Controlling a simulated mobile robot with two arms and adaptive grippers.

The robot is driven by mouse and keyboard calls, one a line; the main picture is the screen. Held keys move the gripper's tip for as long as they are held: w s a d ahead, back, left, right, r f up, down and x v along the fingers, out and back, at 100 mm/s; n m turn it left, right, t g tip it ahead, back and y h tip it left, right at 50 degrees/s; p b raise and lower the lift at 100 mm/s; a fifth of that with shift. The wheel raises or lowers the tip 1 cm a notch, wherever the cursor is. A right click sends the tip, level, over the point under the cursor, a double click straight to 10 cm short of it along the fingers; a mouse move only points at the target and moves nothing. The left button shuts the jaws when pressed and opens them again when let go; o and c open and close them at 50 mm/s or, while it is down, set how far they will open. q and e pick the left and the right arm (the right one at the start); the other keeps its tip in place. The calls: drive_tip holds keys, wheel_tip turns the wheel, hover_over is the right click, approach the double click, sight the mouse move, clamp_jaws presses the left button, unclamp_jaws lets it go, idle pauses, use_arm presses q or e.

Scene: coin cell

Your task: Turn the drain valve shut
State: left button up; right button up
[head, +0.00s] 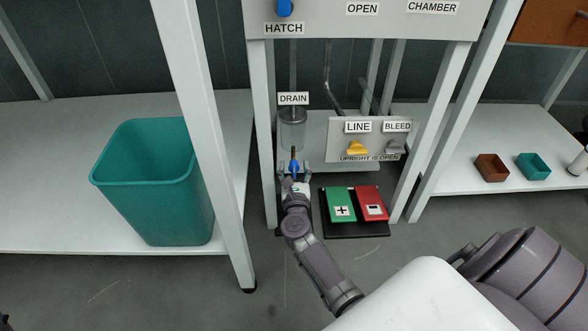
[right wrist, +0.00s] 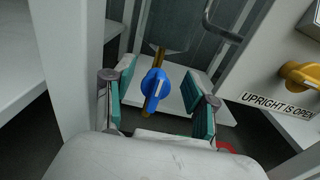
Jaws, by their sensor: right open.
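The drain valve has a blue handle (head: 294,167) on a brass pipe under the clear drain vessel (head: 292,128), below the DRAIN label. In the right wrist view the blue handle (right wrist: 154,84) shows a white line and stands roughly along the pipe, slightly tilted. My right gripper (head: 294,172) is at the valve. In the right wrist view its teal-padded fingers (right wrist: 160,105) are spread wide, one on each side of the handle, with gaps and no visible contact. My left gripper is not in view.
A panel to the right carries a yellow LINE handle (head: 357,147) and a grey BLEED handle (head: 395,147). Green (head: 341,204) and red (head: 371,203) pads lie on the floor beside my right arm. White frame posts stand on both sides; a teal bin (head: 150,185) is at left.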

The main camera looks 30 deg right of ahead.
drive_tip(key=shift+w+d, duration=0.3)
drive_tip(key=shift+w, duration=0.2)
clamp_jaws()
